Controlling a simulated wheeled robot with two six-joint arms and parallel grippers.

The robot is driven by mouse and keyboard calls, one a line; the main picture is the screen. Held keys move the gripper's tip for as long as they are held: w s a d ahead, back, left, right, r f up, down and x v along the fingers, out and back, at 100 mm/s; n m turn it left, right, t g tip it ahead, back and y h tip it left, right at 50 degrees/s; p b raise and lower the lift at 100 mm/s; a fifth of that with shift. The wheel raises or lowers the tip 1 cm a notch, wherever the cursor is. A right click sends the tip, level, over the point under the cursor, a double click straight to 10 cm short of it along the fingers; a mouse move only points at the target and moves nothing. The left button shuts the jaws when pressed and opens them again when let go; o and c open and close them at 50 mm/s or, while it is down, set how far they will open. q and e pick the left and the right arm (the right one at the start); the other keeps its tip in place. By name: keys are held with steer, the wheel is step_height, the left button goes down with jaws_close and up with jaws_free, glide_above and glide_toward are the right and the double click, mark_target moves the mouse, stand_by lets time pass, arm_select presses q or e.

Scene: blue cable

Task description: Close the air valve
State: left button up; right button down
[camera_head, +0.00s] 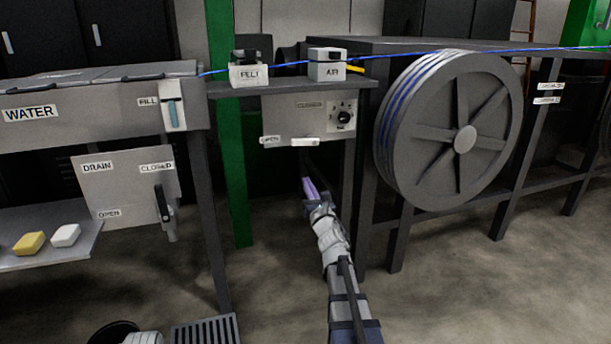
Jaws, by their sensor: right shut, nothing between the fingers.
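The air valve panel (285,118) hangs under a small shelf in the middle of the head view. It has a "CLOSED" label near the top and an "OPEN" label at lower left. A short white valve handle (305,142) lies level just right of the "OPEN" label. A black dial (343,117) sits on the panel's right side. My right gripper (309,187) has purple fingers and is shut and empty. It is below the panel and appears apart from the handle.
"FELT" (248,74) and "AIR" (327,70) blocks stand on the shelf, with a blue cable (420,56) running past them. A large cable reel (464,138) stands right. A water trough (80,115) and drain panel (125,185) are left. A green post (235,180) stands behind.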

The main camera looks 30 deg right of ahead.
mark_target(304, 140)
steer(key=w+d+r+p, duration=0.2)
steer(key=w+r+p, duration=0.4)
steer(key=w, duration=0.2)
steer(key=shift+w+d+r, duration=0.15)
steer(key=shift+w+d, duration=0.1)
steer(key=shift+d, duration=0.1)
